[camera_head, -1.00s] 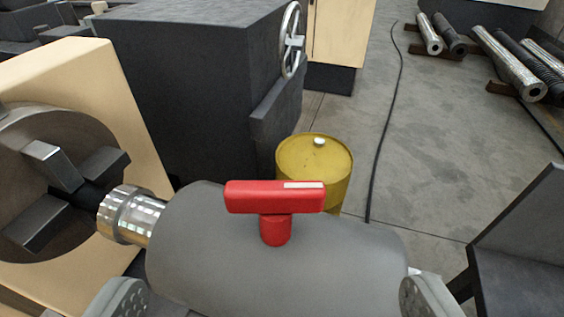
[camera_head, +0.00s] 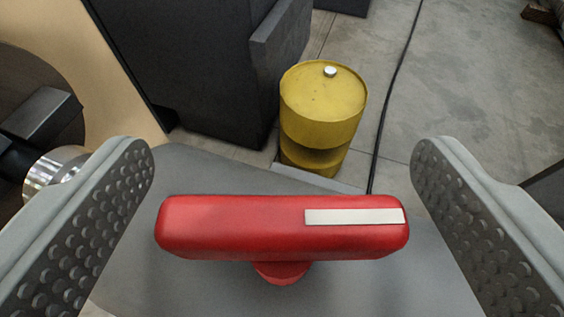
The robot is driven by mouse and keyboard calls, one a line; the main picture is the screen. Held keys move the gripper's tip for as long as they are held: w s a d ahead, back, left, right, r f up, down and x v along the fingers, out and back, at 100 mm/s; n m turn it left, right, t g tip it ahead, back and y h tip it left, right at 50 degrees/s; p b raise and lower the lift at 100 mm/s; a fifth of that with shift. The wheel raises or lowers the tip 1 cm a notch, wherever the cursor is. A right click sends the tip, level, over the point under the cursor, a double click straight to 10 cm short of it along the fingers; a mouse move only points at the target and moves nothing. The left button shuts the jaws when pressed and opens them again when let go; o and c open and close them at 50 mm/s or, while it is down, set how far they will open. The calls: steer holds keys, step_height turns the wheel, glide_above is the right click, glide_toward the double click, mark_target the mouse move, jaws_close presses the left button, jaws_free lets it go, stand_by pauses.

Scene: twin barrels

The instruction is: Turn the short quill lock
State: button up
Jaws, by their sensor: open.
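The short quill lock (camera_head: 230,228) is a red T-shaped handle with a white stripe on the right part of its bar. Its bar lies crosswise in the picture, on a short red stem that rises from the grey quill housing (camera_head: 200,170). My gripper (camera_head: 275,165) is open, with one dotted finger pad on the left and the other on the right of the bar. Both pads stand apart from the bar's ends, with a gap on each side.
A yellow barrel (camera_head: 322,105) stands on the floor beyond the lock. A black cable (camera_head: 392,90) crosses the open concrete floor.

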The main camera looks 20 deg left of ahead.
steer(key=c, duration=1)
steer(key=shift+h, duration=0.3)
steer(key=shift+f+m+t+h, duration=0.1)
steer(key=shift+m+t+h, duration=0.2)
steer(key=shift+m+h, duration=1.6)
steer(key=o, duration=1)
